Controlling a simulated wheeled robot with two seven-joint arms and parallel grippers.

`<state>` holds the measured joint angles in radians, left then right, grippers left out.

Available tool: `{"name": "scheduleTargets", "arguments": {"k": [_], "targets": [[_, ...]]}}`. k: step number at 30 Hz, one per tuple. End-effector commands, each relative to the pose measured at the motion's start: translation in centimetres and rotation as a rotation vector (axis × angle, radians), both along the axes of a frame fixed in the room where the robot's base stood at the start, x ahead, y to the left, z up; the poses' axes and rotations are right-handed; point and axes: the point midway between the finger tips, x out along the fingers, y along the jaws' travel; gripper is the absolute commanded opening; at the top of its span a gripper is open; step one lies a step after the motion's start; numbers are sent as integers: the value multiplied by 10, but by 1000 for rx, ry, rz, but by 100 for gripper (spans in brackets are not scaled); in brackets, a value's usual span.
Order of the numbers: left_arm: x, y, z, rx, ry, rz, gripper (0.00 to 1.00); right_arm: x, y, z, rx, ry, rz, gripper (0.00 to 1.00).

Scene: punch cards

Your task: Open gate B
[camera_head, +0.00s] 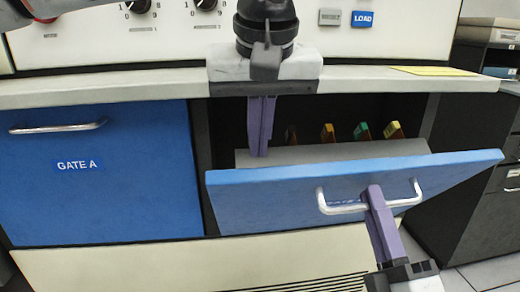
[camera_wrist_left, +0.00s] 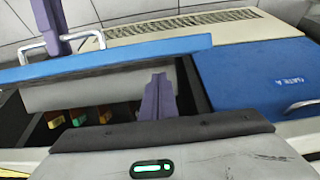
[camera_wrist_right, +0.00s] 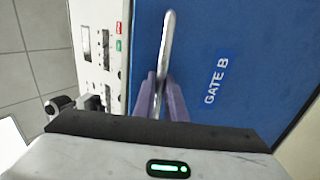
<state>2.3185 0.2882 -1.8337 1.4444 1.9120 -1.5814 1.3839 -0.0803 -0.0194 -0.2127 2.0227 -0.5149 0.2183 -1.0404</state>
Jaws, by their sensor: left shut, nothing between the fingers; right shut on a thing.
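Gate B (camera_head: 280,205) is a blue panel tilted outward, its top edge away from the cabinet, with a dark compartment open behind it. Its label reads GATE B in the right wrist view (camera_wrist_right: 217,80). My right gripper (camera_head: 374,195) is shut on the silver handle (camera_head: 335,209) of gate B; the fingers also show on it in the right wrist view (camera_wrist_right: 161,98). My left gripper (camera_head: 261,150) is shut and empty, pointing down at the opening behind the panel's top edge. It also shows in the left wrist view (camera_wrist_left: 157,98).
Gate A (camera_head: 110,200), a blue panel with its own handle (camera_head: 58,128), is closed on the left. Several coloured tabs (camera_head: 362,132) stand inside the open compartment. The counter edge (camera_head: 400,80) runs above, with a control panel (camera_head: 120,40) behind it.

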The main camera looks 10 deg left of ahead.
Motion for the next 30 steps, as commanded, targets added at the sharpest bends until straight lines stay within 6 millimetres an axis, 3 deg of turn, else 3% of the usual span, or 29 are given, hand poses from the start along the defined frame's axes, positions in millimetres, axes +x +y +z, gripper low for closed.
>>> {"name": "scheduleTargets", "arguments": {"k": [5, 17, 24, 30], "targets": [[-13, -4, -10, 2, 1, 1, 0, 1, -1, -2, -1, 6, -2, 0], [-16, -5, -12, 1, 0, 1, 0, 1, -1, -2, -2, 6, -2, 0], [-35, -11, -26, 1, 12, -4, 0, 1, -1, -1, -1, 4, -2, 0], [-38, -13, -28, 4, 11, -4, 0, 2, 0, 0, 0, 2, -3, 0]]}}
